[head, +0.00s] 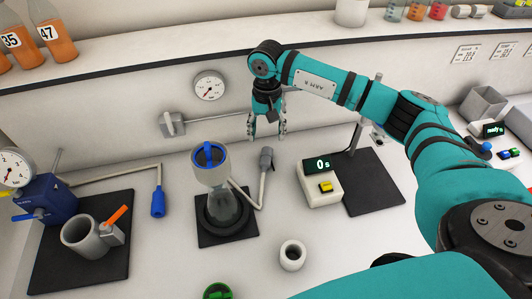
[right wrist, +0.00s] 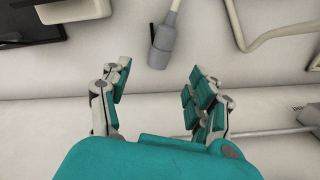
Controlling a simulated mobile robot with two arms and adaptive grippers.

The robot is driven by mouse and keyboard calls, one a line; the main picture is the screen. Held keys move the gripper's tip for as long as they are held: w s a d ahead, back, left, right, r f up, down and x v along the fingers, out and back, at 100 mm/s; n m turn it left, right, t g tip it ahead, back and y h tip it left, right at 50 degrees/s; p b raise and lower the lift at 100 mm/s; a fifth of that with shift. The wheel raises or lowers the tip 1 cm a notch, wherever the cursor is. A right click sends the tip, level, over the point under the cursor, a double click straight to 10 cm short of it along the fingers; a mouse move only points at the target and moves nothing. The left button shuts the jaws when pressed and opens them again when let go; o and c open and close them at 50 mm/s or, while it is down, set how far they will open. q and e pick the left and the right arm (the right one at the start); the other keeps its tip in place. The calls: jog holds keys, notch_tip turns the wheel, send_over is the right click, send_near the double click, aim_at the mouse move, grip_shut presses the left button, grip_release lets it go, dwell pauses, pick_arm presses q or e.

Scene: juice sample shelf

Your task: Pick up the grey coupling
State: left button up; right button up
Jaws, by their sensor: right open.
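The grey coupling (head: 266,159) is the grey end piece of a pale bent tube beside the blue-topped flask apparatus (head: 211,180). In the right wrist view the coupling (right wrist: 160,46) lies ahead of the fingers, roughly centred between them. My right gripper (head: 268,136) points down with its fingers spread, close above the coupling in the head view. The right wrist view shows the gripper (right wrist: 160,80) open with nothing between its fingers. It looks apart from the coupling. My left gripper is not in view.
A timer (head: 319,183) and a dark stand base (head: 374,182) are to the right. A white ring-shaped cup (head: 292,255) stands in front. A blue-tipped hose (head: 158,202) and grey mug (head: 85,237) are left. A wall valve (head: 172,124) and gauge (head: 210,86) are behind.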

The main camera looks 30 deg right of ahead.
aim_at(267, 152)
jog(key=f, duration=0.2)
jog(key=f+p, duration=0.1)
jog(key=f, duration=0.1)
jog(key=shift+w, duration=0.2)
jog(key=shift+f, duration=0.1)
jog(key=shift+s+f+p, duration=0.1)
jog(key=shift+f+p, duration=0.15)
jog(key=shift+p, duration=0.15)
notch_tip(267, 152, down, 4)
jog(key=shift+r+p, duration=0.15)
jog(key=shift+p, duration=0.9)
jog(key=shift+f, duration=0.5)
grip_shut()
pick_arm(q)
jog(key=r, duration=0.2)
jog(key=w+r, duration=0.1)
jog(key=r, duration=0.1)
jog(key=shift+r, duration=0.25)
pick_arm(e)
jog(key=shift+r, duration=0.1)
